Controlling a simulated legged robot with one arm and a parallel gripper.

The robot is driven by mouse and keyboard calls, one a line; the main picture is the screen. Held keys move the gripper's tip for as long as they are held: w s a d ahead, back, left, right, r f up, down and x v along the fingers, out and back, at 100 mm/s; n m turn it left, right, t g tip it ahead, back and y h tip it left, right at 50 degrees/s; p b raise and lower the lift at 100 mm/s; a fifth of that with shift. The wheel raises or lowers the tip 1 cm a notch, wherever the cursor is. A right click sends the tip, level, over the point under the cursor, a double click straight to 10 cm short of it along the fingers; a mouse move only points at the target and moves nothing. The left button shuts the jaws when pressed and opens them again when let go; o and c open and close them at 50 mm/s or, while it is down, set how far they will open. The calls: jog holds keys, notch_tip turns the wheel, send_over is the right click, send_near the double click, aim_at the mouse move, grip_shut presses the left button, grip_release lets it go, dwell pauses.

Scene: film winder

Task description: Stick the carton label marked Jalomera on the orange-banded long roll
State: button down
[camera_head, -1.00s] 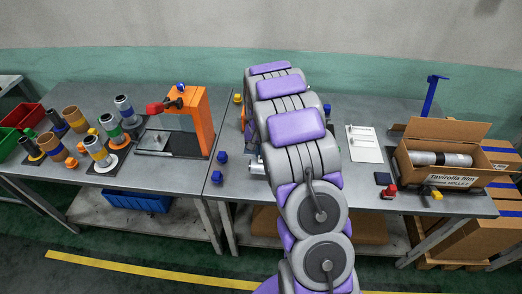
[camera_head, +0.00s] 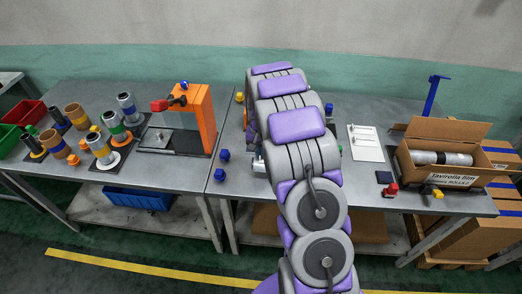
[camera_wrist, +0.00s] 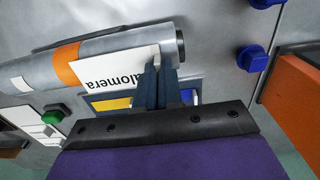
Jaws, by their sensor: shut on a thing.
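In the wrist view, the long roll (camera_wrist: 118,52) is a grey cylinder with an orange band (camera_wrist: 67,64) around it, lying across the upper left. My gripper (camera_wrist: 157,72) is shut on the white Jalomera label (camera_wrist: 110,72), whose visible print reads "alomera"; the fingers cover its first letter. The label overlaps the roll's near side, just right of the orange band. I cannot tell whether it is pressed flat on the roll. In the head view, my arm hides the gripper, the label and most of the roll.
Blue knobs (camera_wrist: 252,58), a green button (camera_wrist: 53,117) and a blue-yellow panel (camera_wrist: 112,103) lie around the roll. An orange press (camera_head: 201,120) stands left. An open carton (camera_head: 440,186) with a grey roll inside and a white sheet (camera_head: 365,143) are right.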

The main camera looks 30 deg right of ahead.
jog(key=shift+d+f, duration=0.1)
jog(key=shift+d, duration=0.25)
jog(key=c, duration=0.6)
grip_release()
jog(key=shift+c, duration=0.2)
jog(key=shift+r+p, duration=1.35)
jog(key=shift+r, duration=2.15)
